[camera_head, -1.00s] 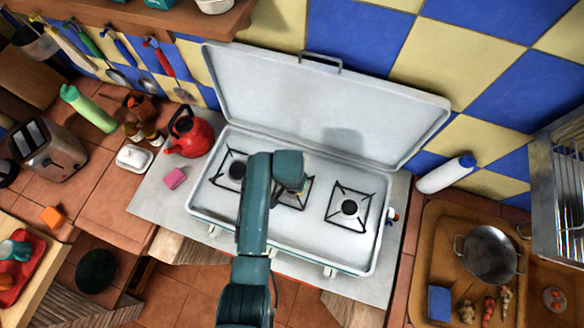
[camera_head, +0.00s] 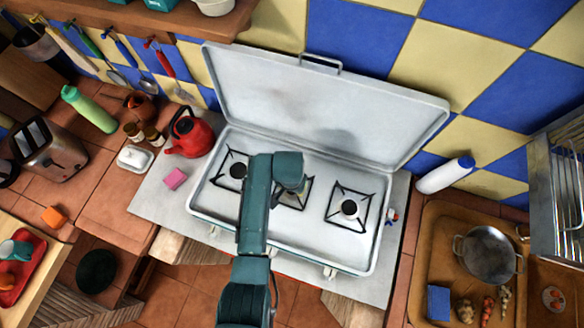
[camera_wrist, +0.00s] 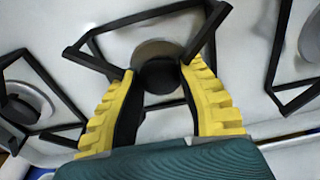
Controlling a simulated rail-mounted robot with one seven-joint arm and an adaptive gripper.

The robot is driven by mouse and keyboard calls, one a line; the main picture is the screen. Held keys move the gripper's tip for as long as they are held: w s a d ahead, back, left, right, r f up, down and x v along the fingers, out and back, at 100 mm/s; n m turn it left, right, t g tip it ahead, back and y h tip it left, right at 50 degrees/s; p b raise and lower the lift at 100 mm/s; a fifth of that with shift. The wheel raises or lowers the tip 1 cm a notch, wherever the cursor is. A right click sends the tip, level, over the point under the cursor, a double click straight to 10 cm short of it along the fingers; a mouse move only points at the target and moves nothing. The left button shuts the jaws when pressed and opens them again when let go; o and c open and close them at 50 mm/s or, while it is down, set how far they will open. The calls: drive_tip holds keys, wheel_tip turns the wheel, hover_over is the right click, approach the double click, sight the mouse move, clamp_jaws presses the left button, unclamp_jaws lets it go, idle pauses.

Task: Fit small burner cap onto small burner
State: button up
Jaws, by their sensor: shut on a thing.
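My gripper (camera_wrist: 160,82) is over the middle burner of the white camping stove, with its yellow fingers shut on a dark round burner cap. The cap (camera_wrist: 158,77) shows between the fingertips in the wrist view. Behind it is the grey round burner (camera_wrist: 152,48), partly covered by the cap. I cannot tell whether the cap touches the burner. In the head view my arm's end hides most of the middle burner, and the gripper (camera_head: 291,197) shows only in part there. Black pan supports surround the burner, close to the fingers.
The stove (camera_head: 300,240) has its lid (camera_head: 320,100) raised behind. The left burner (camera_head: 237,171) and right burner (camera_head: 349,208) have dark tops. A red kettle (camera_head: 190,135) and pink sponge (camera_head: 175,179) stand left of the stove; a tray with a pan (camera_head: 488,254) lies right.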

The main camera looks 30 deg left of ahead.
idle(0.9)
drive_tip(key=o, duration=1.1)
drive_tip(key=r, duration=0.8)
drive_tip(key=s+r, duration=0.1)
drive_tip(key=r, duration=0.3)
